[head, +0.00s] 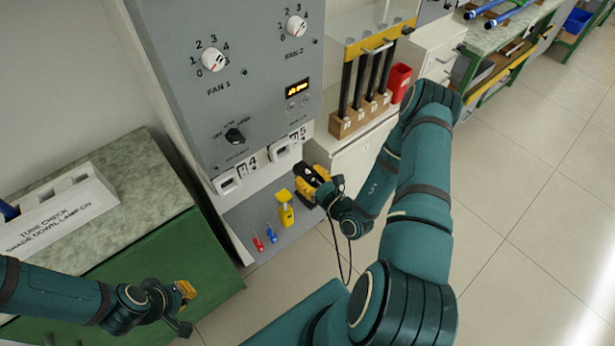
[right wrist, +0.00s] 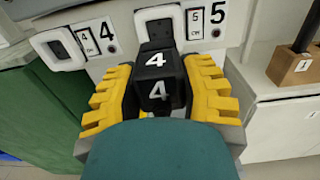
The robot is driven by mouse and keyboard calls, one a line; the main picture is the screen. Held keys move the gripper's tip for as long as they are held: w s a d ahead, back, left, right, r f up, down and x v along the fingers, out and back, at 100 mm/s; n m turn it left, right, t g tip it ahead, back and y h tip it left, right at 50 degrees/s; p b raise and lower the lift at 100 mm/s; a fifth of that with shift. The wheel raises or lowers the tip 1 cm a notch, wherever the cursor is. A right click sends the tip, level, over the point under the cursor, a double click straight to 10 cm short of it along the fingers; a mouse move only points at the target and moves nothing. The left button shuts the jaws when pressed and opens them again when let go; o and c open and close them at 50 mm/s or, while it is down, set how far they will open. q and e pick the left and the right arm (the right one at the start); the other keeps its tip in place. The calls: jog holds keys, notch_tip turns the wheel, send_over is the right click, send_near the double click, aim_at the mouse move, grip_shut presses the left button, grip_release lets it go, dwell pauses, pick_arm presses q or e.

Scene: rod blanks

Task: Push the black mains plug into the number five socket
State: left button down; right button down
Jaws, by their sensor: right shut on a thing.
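My right gripper (head: 312,183) is shut on the black mains plug (right wrist: 160,82), between its yellow fingers in the right wrist view. The plug's visible faces carry a white 4. The number five socket (head: 283,150) is on the grey panel's lower strip. In the right wrist view its white frame (right wrist: 190,20) shows behind the plug, partly hidden by it. In the head view the gripper is to the right of and below this socket, apart from it. A dark cable hangs below the gripper. My left gripper (head: 184,308) is low at left, empty, its fingers apart.
The number four socket (head: 228,182) is left of five. Below lie a yellow tool (head: 286,208) and red and blue screwdrivers on a grey shelf. A wooden block (head: 358,116) with dark rods and a red cup (head: 399,82) stand at right. A green bench is at left.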

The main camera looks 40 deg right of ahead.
jog(key=shift+w, duration=0.1)
jog(key=w, duration=0.5)
jog(key=shift+w+a, duration=0.2)
jog(key=shift+w, duration=0.1)
dwell(2.0)
jog(key=shift+w+a, duration=0.15)
jog(key=shift+w, duration=1.45)
dwell(0.3)
jog(key=shift+c, duration=2.4)
grip_release()
